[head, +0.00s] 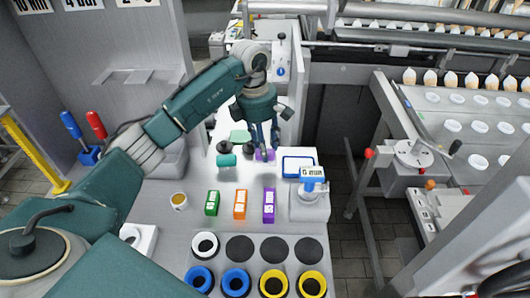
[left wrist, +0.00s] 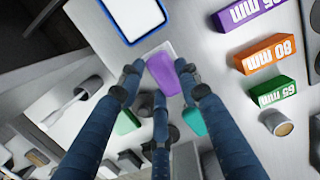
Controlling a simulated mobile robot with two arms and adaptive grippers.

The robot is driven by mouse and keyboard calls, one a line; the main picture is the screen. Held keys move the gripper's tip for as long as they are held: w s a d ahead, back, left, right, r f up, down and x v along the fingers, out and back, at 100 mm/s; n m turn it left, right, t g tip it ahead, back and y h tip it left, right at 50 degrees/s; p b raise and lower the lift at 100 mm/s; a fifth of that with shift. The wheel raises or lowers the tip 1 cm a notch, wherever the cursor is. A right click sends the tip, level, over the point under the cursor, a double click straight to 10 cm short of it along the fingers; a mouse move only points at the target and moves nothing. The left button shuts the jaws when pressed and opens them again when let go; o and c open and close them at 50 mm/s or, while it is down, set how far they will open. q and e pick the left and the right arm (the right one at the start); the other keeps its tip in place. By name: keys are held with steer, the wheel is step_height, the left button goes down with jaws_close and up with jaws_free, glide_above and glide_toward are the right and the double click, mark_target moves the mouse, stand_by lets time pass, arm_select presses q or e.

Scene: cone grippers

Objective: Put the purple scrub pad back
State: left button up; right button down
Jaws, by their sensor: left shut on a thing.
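The purple scrub pad (head: 271,155) is at the fingertips of my left gripper (head: 265,152), over the back of the light worktop. In the left wrist view the purple pad (left wrist: 163,73) lies between the three blue fingers of the left gripper (left wrist: 160,84), which is shut on it. A pale flat patch shows just beyond the pad. A green pad (head: 240,136) and a teal pad (head: 226,160) are to the left of the gripper in the head view. My right gripper is not in view.
A blue-rimmed white tray (head: 298,158) is just right of the gripper. Green (head: 212,203), orange (head: 240,205) and purple (head: 269,206) size blocks stand nearer me. Several round rings and discs line the front. A cone conveyor (head: 470,100) is at right.

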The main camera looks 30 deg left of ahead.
arm_select(q)
step_height(320, 180, down, 3)
steer(key=shift+f+p, duration=0.1)
steer(key=shift+p, duration=0.2)
steer(key=shift+f, duration=0.2)
steer(key=o, duration=0.9)
steer(key=shift+r, duration=0.1)
steer(key=shift+o, duration=0.6)
